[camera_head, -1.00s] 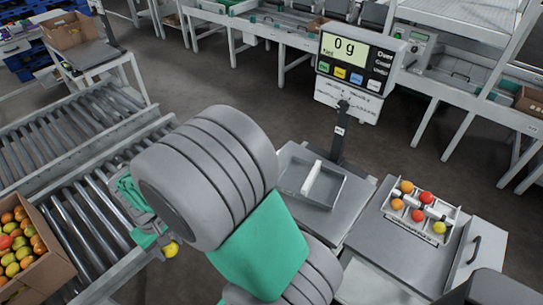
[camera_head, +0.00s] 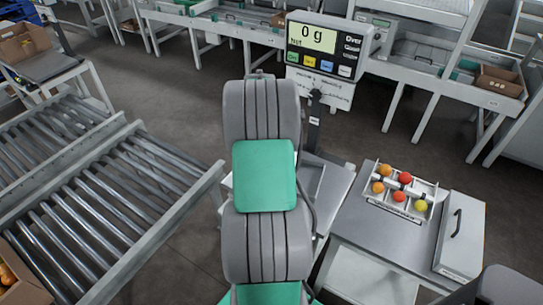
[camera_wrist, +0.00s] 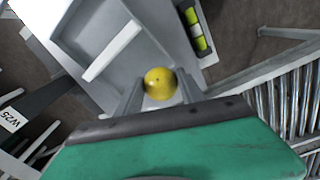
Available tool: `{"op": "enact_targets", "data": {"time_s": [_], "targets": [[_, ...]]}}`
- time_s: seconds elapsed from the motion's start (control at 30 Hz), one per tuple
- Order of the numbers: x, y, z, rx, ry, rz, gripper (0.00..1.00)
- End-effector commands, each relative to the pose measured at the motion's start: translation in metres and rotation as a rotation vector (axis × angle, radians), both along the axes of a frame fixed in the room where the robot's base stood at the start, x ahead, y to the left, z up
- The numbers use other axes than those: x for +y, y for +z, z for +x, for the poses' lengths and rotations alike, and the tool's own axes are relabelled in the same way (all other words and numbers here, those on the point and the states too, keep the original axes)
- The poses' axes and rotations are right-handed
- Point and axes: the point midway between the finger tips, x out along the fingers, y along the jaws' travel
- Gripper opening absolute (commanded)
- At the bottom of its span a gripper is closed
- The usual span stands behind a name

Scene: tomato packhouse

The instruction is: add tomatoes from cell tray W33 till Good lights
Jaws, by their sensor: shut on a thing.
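My gripper (camera_wrist: 158,92) is shut on a yellow tomato (camera_wrist: 160,83) in the wrist view. It is above the grey scale pan (camera_wrist: 75,38), which has a white bar across it and looks empty where it shows. In the head view my arm hides the gripper and much of the pan (camera_head: 335,192). The scale display (camera_head: 312,38) reads 0 g; none of the Over, Good and Under lights looks clearly lit. A white cell tray (camera_head: 395,208) on the right holds several red, orange and yellow tomatoes; its label is too small to read.
A grey lidded box (camera_head: 461,235) stands right of the cell tray on the bench (camera_head: 375,240). A roller conveyor (camera_head: 100,205) runs on the left, with a cardboard box (camera_head: 28,280) at its near end. The display post (camera_head: 314,130) rises behind the pan.

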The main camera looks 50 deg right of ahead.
Motion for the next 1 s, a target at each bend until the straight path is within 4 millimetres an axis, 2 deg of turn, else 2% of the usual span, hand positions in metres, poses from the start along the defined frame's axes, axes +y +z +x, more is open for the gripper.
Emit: {"op": "enact_targets", "data": {"time_s": [0.03, 0.17, 0.37, 0.8, 1.0], "targets": [[-0.013, -0.001, -0.009, 0.0, -0.009, 0.0, 0.26], [-0.028, -0.001, -0.019, 0.0, -0.012, 0.0, 0.26], [-0.028, -0.014, -0.019, 0.0, -0.012, 0.0, 0.26], [-0.028, -0.073, -0.019, 0.0, -0.012, 0.0, 0.26], [-0.028, -0.091, -0.019, -0.001, -0.012, 0.0, 0.26]]}}
